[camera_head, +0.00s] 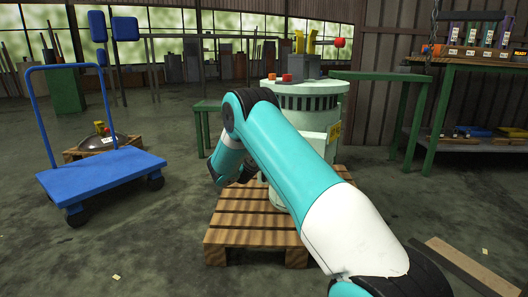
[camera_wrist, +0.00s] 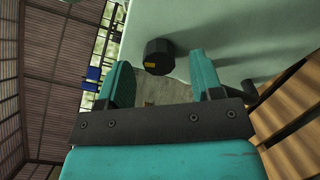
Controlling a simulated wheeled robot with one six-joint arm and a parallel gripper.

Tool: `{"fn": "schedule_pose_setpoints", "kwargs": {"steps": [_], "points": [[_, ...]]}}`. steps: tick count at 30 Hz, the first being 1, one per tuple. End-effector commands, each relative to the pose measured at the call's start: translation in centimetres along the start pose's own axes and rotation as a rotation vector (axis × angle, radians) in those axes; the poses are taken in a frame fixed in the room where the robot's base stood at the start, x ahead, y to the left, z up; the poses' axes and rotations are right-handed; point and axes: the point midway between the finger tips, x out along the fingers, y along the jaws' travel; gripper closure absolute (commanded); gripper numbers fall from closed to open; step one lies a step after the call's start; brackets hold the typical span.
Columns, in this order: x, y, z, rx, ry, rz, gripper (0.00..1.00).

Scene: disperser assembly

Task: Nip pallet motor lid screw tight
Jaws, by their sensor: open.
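The black screw (camera_wrist: 158,56), a dark faceted head with a small yellow mark, sticks out from a pale green surface (camera_wrist: 230,25) in the wrist view. My gripper (camera_wrist: 161,78) is open, with its two teal fingers pointing towards the screw. The screw shows in the gap between the fingertips, and I see no finger touching it. In the head view the pale green motor (camera_head: 313,103) stands upright on the wooden pallet (camera_head: 255,225). My arm covers much of its front and left side. I cannot make out the screw or the fingers there.
A blue trolley (camera_head: 110,178) stands at the left, by a dark dome (camera_head: 100,143) on a small pallet. A green-framed workbench (camera_head: 475,64) stands at the right. Planks (camera_head: 465,262) lie at the lower right. In the wrist view, pallet boards (camera_wrist: 285,105) are close on the right.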

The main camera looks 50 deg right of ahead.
Motion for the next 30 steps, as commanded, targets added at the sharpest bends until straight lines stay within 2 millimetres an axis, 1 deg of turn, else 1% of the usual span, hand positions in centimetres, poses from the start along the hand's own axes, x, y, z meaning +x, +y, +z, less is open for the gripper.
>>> {"fn": "schedule_pose_setpoints", "kwargs": {"steps": [1, 4, 13, 14, 15, 17, 18, 20, 30], "points": [[0.53, -0.12, -0.04, 0.002, -0.001, 0.0, 0.4], [1.16, -0.01, 0.03, 0.001, -0.001, 0.001, 0.4], [1.37, 0.09, 0.04, -0.001, 0.001, 0.001, 0.4], [1.36, 0.09, 0.04, -0.001, 0.001, 0.001, 0.45], [1.36, 0.09, 0.04, -0.001, 0.001, 0.001, 0.54], [1.35, 0.09, 0.04, -0.001, 0.001, 0.001, 0.68], [1.35, 0.08, 0.04, -0.001, 0.001, 0.001, 0.77], [1.35, 0.08, 0.04, -0.001, 0.001, 0.001, 0.9], [1.33, 0.08, 0.05, 0.037, 0.0, 0.0, 0.89]]}}
